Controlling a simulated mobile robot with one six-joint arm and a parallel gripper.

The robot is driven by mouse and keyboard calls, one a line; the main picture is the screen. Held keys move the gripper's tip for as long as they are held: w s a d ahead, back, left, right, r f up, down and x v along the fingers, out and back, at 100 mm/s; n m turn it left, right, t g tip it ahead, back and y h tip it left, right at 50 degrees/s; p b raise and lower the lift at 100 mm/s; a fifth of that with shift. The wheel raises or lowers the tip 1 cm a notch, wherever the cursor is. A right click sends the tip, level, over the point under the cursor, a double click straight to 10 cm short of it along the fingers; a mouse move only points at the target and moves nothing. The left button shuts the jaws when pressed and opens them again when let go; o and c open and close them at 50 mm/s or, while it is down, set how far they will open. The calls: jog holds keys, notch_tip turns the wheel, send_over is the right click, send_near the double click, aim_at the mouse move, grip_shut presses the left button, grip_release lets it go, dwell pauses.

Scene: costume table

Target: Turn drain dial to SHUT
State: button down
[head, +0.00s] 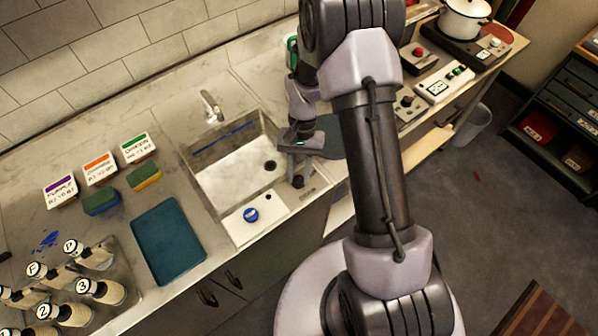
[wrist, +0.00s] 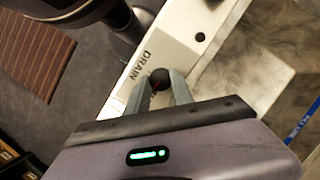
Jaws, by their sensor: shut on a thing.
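The drain dial (wrist: 159,75) is a small dark round knob with a red mark, on a pale panel beside the printed word DRAIN. It also shows in the head view (head: 298,182) at the sink's front right corner. My gripper (wrist: 160,82) has its two grey fingers closed on the dial, one on each side. The SHUT marking is not readable; the fingers cover part of the panel. The dial's exact pointing is unclear.
The sink (head: 212,190) has a dark drain hole (head: 269,165) and a blue line on its back wall. A faucet (head: 211,106) stands behind. A teal tray (head: 168,240) and sponges lie left.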

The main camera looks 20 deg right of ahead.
jog(key=c, duration=1.1)
grip_release()
jog(key=p+v, duration=0.4)
jog(key=v, duration=1.3)
jog(key=shift+r, duration=0.2)
notch_tip(320, 180, up, 6)
jog(key=t+b, duration=0.4)
jog(key=b, duration=0.4)
send_over(297, 182)
jog(key=s+a+f+n+t+b, duration=0.1)
jog(key=s+a+t+b, duration=0.2)
jog(key=s, duration=0.9)
jog(key=t+b, duration=0.2)
jog(key=b, duration=0.1)
jog(key=shift+s+a+f+t, duration=0.2)
jog(key=shift+s+f+t, duration=0.1)
jog(key=shift+s+t, duration=0.1)
